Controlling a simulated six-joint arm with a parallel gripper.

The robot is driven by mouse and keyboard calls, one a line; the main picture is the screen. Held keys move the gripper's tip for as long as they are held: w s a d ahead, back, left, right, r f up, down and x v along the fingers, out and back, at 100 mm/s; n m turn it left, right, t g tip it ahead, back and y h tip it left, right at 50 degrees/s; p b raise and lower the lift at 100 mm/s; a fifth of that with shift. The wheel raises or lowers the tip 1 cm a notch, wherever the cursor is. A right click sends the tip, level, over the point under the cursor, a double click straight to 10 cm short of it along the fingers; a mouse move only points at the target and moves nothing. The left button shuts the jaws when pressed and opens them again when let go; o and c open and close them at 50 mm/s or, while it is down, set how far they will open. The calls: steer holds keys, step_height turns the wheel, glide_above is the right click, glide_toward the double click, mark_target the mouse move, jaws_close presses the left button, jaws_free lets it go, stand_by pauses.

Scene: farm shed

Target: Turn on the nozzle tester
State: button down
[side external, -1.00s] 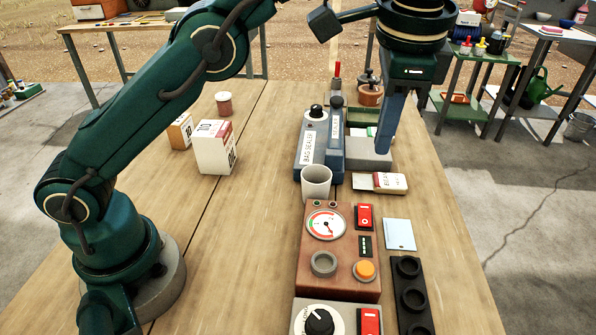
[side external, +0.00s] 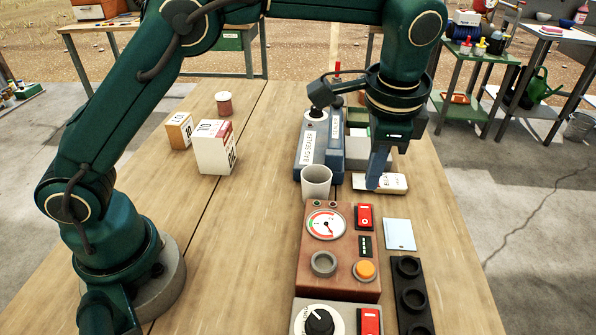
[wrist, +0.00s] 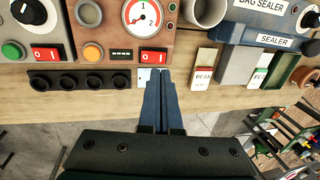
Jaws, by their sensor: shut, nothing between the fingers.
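A brown box with a round pressure gauge (side external: 326,224), which looks like the nozzle tester (side external: 314,264), stands on the bench; no name on it is readable. It carries a red rocker switch (side external: 365,217), an orange button (side external: 364,270) and a grey ring (side external: 323,263). The switch also shows in the wrist view (wrist: 154,57); which side is pressed I cannot tell. My gripper (side external: 372,187) is shut and empty, pointing down beyond the switch, above the bench and apart from the box. In the wrist view the closed fingertips (wrist: 161,73) appear close to the switch.
A grey cup (side external: 316,181) stands behind the box, with the blue bag sealer (side external: 313,150) beyond. A seed packet (side external: 392,183) lies by my fingers. A pale card (side external: 399,234) and black socket strip (side external: 411,295) lie right.

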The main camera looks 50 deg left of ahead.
mark_target(364, 218)
steer(key=shift+w+a+f, duration=0.15)
steer(key=shift+f, duration=0.9)
steer(key=shift+w+a+f, duration=0.1)
steer(key=shift+f, duration=0.95)
steer(key=shift+w+a+f, duration=0.15)
steer(key=shift+f, duration=0.9)
steer(key=shift+w+a+f+g+h, duration=0.25)
steer(key=shift+a+f+g+h, duration=0.05)
steer(key=shift+f+g+h, duration=0.3)
steer(key=shift+d, duration=0.1)
steer(key=shift+s, duration=0.2)
steer(key=shift+s+d+r, duration=0.1)
steer(key=shift+s+d, duration=0.45)
steer(key=shift+d, duration=0.15)
steer(key=shift+w+r, duration=0.1)
steer(key=shift+r, duration=2.8)
